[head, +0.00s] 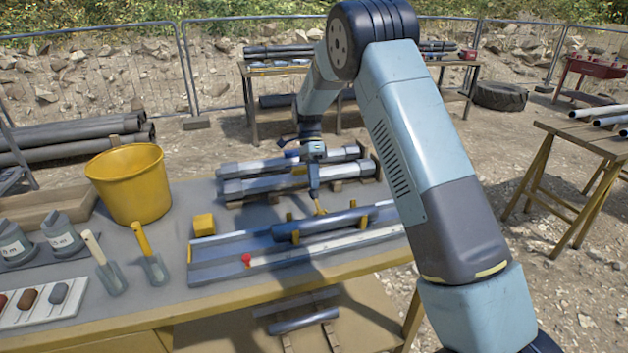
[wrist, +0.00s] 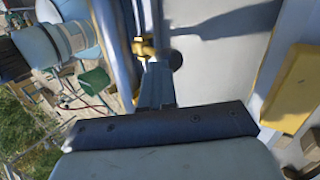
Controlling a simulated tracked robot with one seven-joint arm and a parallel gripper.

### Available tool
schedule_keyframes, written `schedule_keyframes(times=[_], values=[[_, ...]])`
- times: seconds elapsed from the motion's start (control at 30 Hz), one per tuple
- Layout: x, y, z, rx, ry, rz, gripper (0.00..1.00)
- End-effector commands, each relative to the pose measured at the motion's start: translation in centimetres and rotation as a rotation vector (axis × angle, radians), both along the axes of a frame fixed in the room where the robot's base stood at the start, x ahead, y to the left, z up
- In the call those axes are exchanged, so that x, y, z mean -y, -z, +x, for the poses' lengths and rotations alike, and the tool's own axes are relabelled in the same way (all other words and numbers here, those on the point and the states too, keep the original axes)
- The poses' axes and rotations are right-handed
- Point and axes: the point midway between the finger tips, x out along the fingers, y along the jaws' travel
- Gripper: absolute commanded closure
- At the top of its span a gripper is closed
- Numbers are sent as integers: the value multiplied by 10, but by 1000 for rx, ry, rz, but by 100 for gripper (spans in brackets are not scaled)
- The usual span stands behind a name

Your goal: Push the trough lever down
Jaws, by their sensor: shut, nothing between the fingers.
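The trough (head: 215,262) is a long blue-grey metal tray on the workbench, with a dark grey tube (head: 325,225) lying along it between yellow clips. A red knob (head: 247,259) sits near its left end, beside a pale strip; I cannot tell for sure whether this knob is the lever. My gripper (head: 319,208) points down at the trough's far side, just behind the tube, apart from the red knob. It is shut and empty. In the wrist view my gripper (wrist: 160,65) is close to a yellow fitting (wrist: 143,47); contact is unclear.
Two silvery tubes (head: 265,187) lie on racks behind the trough. A yellow block (head: 204,224) stands at its left end. A yellow bucket (head: 132,185), two hand trowels (head: 150,262) and a sample tray (head: 45,305) occupy the bench's left. My arm covers the bench's right end.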

Motion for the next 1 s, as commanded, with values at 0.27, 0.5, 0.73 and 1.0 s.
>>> schedule_keyframes(times=[0.27, 0.5, 0.73, 1.0], values=[[4, -1, 0, 1, 3, -3, 100], [15, -36, -3, 4, 9, 0, 100], [11, -63, 22, 4, 8, 0, 100], [5, -94, 51, 3, 7, 0, 100]])
